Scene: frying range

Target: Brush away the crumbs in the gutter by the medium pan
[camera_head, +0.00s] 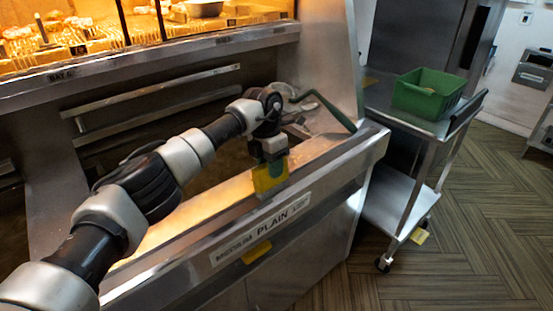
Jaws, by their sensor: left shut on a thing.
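My left gripper (271,150) reaches in from the left, pointing down over the front ledge of the fryer. It is shut on a brush with a green top and a yellow lower part (268,178). The brush's lower end is at or just above the gutter (190,215), a bright metal channel along the front; I cannot tell if it touches. The dark pan area lies behind the gutter, partly hidden by my arm. I cannot make out single crumbs. My right gripper is not in view.
A green bent bar (328,109) slants at the right end of the pan, close to my gripper. A steel trolley (390,117) with a green bin (428,93) stands to the right. A lit food display (150,25) is at the back.

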